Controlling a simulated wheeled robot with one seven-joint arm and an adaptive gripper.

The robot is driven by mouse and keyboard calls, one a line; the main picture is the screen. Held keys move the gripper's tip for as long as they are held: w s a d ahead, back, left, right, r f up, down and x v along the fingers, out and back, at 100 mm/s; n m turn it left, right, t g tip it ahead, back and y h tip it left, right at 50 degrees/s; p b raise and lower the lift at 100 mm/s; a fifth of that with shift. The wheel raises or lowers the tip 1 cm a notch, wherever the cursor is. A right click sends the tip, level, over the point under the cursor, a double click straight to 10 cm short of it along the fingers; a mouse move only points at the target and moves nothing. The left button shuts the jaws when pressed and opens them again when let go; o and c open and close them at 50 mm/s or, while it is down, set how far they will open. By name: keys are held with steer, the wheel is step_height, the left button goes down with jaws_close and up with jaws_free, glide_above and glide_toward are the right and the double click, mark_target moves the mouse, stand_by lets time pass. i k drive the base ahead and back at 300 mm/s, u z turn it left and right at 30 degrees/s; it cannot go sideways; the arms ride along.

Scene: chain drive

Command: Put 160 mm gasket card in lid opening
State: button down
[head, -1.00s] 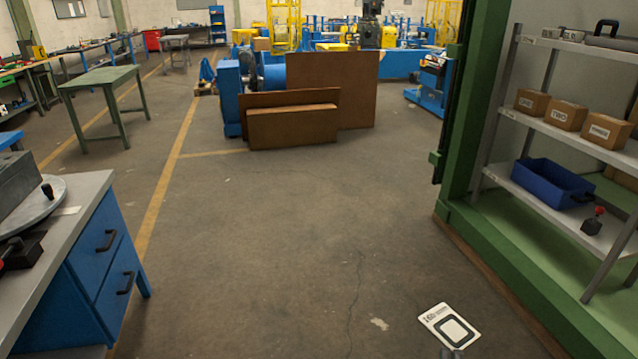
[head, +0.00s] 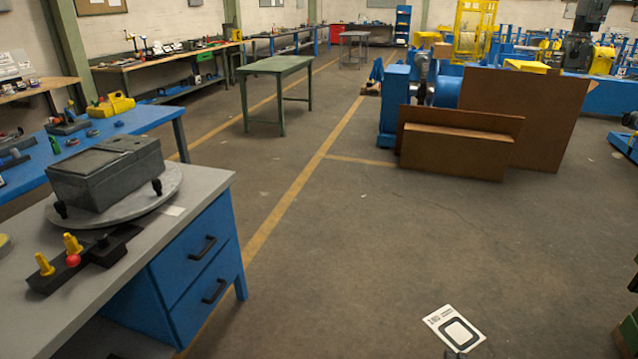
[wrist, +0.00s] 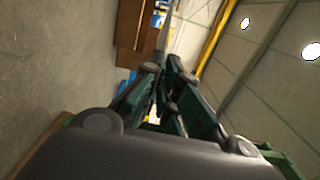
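The gasket card (head: 440,318) is white with a thick black rounded frame and a number that looks like 160. It shows low in the head view, above the floor, with a dark tip of my gripper (head: 454,354) at its lower edge. In the wrist view my gripper (wrist: 163,68) has its fingers closed together on the card (wrist: 167,28), which shows nearly edge-on as a thin grey strip. A grey box (head: 95,185) with a lid on top stands on a round turntable (head: 172,190) on the left bench. The lid opening cannot be made out clearly.
The grey bench top (head: 195,185) has blue drawers (head: 195,262) below. A black fixture (head: 75,272) with yellow knobs and a red ball lies in front of the turntable. Brown panels (head: 460,150) stand farther off. The floor between is clear.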

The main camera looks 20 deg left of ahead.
mark_target(88, 161)
steer(key=u, duration=0.8)
steer(key=i, duration=0.65)
steer(key=u, duration=0.75)
